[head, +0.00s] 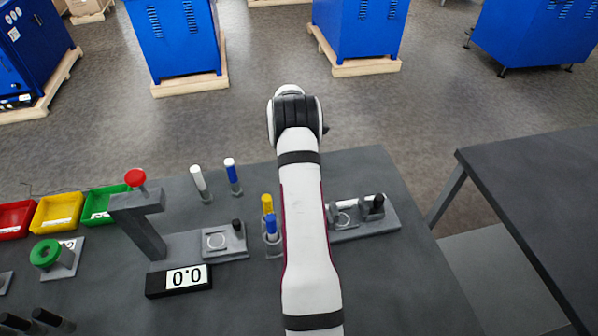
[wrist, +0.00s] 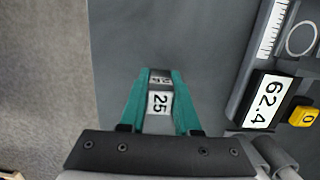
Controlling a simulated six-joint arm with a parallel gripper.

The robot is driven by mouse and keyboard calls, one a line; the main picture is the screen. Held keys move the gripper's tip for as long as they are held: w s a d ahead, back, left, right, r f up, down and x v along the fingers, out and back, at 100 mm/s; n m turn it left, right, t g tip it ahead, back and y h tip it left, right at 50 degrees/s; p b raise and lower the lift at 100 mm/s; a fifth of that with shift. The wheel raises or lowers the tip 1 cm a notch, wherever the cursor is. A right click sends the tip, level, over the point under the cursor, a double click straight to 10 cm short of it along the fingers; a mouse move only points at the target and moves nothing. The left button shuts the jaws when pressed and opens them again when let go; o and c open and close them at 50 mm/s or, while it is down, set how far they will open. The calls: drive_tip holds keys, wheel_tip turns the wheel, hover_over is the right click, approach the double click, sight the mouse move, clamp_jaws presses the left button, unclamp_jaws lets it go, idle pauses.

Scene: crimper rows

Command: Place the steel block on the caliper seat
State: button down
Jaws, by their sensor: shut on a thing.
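My gripper (wrist: 161,76) has teal fingers and is shut on the steel block (wrist: 158,103), a grey block with a white label reading 25, in the wrist view. The block is held between the fingers, over dark grey table. The caliper shows at the right of the wrist view, with a white scale, a display (wrist: 262,101) reading 62.4 and a yellow 0 button (wrist: 303,116). A ringed grey surface (wrist: 302,38), which looks like the caliper seat, lies at the upper right, apart from the block. In the head view my arm hides the gripper and block.
In the head view, a stand with a red knob (head: 135,177) and a 0.0 display (head: 179,280) stands left of my arm. Coloured bins (head: 55,212) and upright markers (head: 233,176) stand nearby. A grey base (head: 390,221) with black knob is right of my arm.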

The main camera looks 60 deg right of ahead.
drive_tip(key=shift+r, duration=0.15)
wheel_tip(320, 180, up, 4)
drive_tip(key=shift+f, duration=0.25)
drive_tip(key=s+r, duration=0.3)
drive_tip(key=s, duration=0.3)
drive_tip(key=s+a+r, duration=0.1)
drive_tip(key=s+r, duration=0.2)
drive_tip(key=s, duration=0.4)
drive_tip(key=s+a+r, duration=0.1)
drive_tip(key=s+r, duration=0.1)
drive_tip(key=s, duration=0.4)
drive_tip(key=shift+s+r, duration=0.4)
drive_tip(key=s+a, duration=0.7)
drive_tip(key=s, duration=0.1)
hover_over(345, 219)
drive_tip(key=f, duration=0.6)
drive_tip(key=shift+s+a, duration=0.1)
drive_tip(key=shift+a, duration=0.2)
drive_tip(key=f, duration=0.3)
drive_tip(key=shift+w+d+f, duration=0.1)
drive_tip(key=shift+w+f, duration=0.25)
drive_tip(key=shift+f, duration=0.3)
